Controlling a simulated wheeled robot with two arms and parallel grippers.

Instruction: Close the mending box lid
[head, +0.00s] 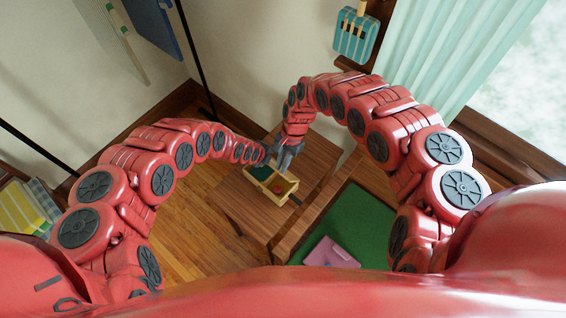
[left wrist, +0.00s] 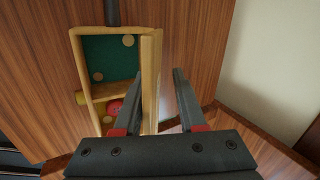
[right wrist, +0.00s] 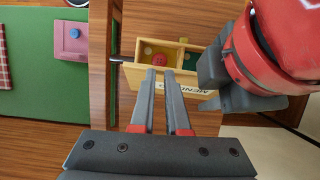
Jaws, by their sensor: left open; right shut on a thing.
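The mending box (head: 291,191) is a small yellow wooden box on a wooden table, its inside exposed. It holds buttons, a red round piece and green lining. In the left wrist view a thick raised wooden panel, apparently the lid (left wrist: 152,75), runs along the box's right side. In the right wrist view a panel with partly hidden lettering (right wrist: 195,86) faces me. My right gripper (right wrist: 165,74) is shut, its fingertips at that panel; the exact grip point is hidden. My left gripper (left wrist: 152,100) is open, its fingers on either side of the raised panel.
The wooden table (head: 240,208) has bare room in front of the box. A dark rod (right wrist: 117,60) juts from the box's end. A green surface with a pink item (head: 332,252) lies to the right. Walls close in behind, and both arms crowd the box.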

